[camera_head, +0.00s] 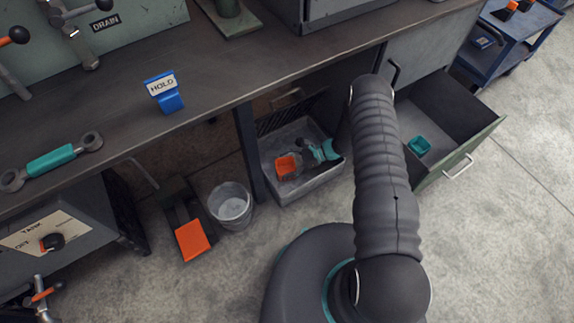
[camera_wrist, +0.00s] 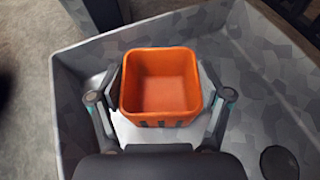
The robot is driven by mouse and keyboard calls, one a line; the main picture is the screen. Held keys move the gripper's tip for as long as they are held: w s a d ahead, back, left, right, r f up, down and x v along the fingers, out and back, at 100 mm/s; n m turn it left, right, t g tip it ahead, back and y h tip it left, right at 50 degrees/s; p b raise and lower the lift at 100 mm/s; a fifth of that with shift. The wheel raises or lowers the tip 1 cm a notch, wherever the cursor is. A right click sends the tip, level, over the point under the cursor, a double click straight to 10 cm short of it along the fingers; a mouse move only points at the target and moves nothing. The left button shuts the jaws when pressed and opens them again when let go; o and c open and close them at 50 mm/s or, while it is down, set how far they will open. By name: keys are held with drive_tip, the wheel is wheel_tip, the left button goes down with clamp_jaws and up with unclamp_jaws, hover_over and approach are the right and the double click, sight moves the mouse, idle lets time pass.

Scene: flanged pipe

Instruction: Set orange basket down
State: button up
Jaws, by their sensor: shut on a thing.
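The orange basket (camera_wrist: 160,92) is a small, open-topped square tub, upright and empty inside. My gripper (camera_wrist: 163,82) is shut on it, with one finger at its left side and one at its right. In the head view the basket (camera_head: 288,166) and my gripper (camera_head: 305,158) are inside a grey bin (camera_head: 303,189) under the workbench. The bin's wall (camera_wrist: 70,120) also shows in the wrist view, surrounding the basket. I cannot tell whether the basket's underside touches the bin floor. My arm hides part of the area to the right.
The workbench edge (camera_head: 235,98) overhangs the bin, with a dark leg (camera_head: 248,155) at its left. A metal bucket (camera_head: 230,207) and an orange-ended dustpan (camera_head: 192,240) stand left. An open drawer (camera_head: 455,140) holding a teal tub (camera_head: 419,146) is right. Bin floor beside the basket is mostly clear.

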drive_tip(key=shift+f, duration=0.15)
drive_tip(key=o, duration=1.1)
drive_tip(key=shift+r, duration=0.3)
drive_tip(key=v, duration=0.7)
drive_tip(key=shift+d, duration=0.2)
